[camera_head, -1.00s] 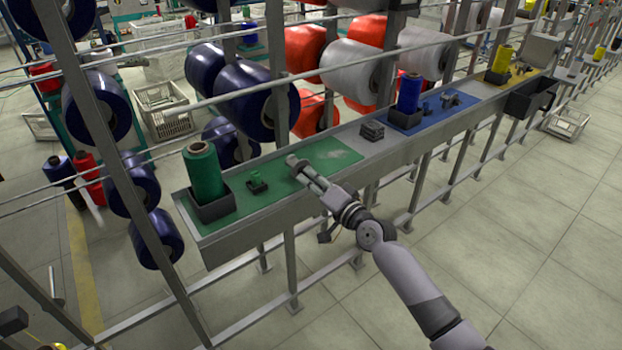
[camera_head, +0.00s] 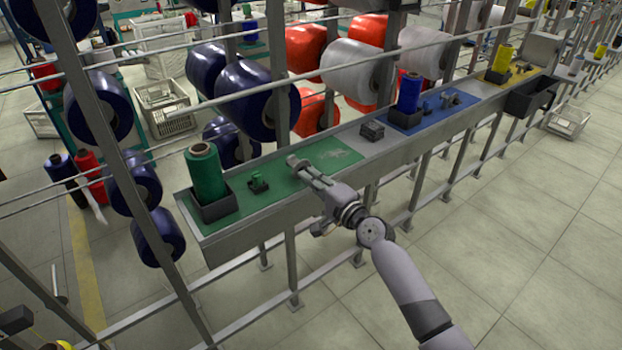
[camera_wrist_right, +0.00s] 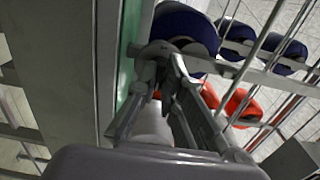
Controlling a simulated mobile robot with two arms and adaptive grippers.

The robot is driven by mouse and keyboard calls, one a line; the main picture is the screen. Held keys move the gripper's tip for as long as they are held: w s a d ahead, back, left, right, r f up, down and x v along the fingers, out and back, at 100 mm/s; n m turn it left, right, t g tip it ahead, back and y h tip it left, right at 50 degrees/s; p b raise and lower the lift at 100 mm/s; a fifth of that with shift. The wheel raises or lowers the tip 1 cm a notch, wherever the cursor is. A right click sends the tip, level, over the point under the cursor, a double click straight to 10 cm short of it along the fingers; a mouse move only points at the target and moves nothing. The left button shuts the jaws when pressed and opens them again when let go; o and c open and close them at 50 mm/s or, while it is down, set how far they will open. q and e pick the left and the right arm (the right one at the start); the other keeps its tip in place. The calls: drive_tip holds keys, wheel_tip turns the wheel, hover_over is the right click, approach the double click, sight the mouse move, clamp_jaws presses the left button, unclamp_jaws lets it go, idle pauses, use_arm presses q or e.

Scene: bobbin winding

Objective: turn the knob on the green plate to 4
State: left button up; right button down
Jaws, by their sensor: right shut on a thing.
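The green plate (camera_head: 335,154) lies at the near left end of the long grey rail table. In the right wrist view the fingers (camera_wrist_right: 160,55) come together at a grey piece next to the green plate (camera_wrist_right: 128,45). My left gripper is not seen.
A small dark box (camera_head: 372,131) sits right of the green plate. The blue plate (camera_head: 425,118) with a blue spool (camera_head: 409,92) lies further along. Metal bars (camera_head: 180,103) and large blue reels (camera_head: 257,100) stand behind the table. The floor in front is open.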

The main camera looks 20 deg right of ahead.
drive_tip(key=shift+f, duration=0.1)
drive_tip(key=c, duration=1.7)
unclamp_jaws()
drive_tip(key=shift+s, duration=0.1)
drive_tip(key=v, duration=1.2)
